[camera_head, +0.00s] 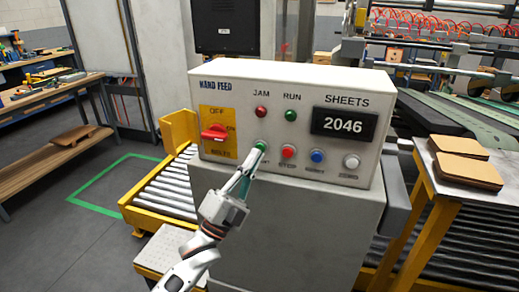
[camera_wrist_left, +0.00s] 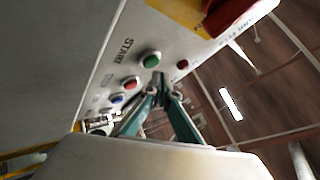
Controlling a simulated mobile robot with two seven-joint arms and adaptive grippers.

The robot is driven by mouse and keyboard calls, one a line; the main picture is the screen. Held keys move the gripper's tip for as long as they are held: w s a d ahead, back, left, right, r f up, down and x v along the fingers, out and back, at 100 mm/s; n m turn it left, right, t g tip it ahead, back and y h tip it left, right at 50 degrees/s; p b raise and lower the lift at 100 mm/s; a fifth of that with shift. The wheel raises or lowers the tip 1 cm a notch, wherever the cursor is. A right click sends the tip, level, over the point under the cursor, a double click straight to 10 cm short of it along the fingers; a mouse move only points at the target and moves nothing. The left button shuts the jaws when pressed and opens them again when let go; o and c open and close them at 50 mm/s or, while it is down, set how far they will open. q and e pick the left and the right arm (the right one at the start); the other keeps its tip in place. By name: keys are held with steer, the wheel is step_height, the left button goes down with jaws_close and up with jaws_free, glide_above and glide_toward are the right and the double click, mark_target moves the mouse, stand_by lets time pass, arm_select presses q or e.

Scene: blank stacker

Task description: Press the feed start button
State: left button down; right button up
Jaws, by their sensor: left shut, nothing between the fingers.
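The green start button (camera_head: 261,146) is on the sloped front of the white control box (camera_head: 214,88). It also shows in the left wrist view (camera_wrist_left: 150,61), next to the word START. My left gripper (camera_head: 247,169) is shut and empty, its fingertips (camera_wrist_left: 159,84) right by the green button. In the head view the gripper covers part of the label below that button. I cannot tell whether the tips touch it. My right gripper is not in view.
Right of the green button are a red button (camera_head: 289,152), a blue button (camera_head: 317,156) and a white button (camera_head: 351,161). A red rotary switch (camera_head: 214,132) sits left. Above are two lamps and a display (camera_head: 343,124) reading 2046. Brown sheets (camera_head: 458,170) lie on the right.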

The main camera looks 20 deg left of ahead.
arm_select(q)
steer(key=shift+w, duration=0.15)
steer(key=shift+w, duration=0.3)
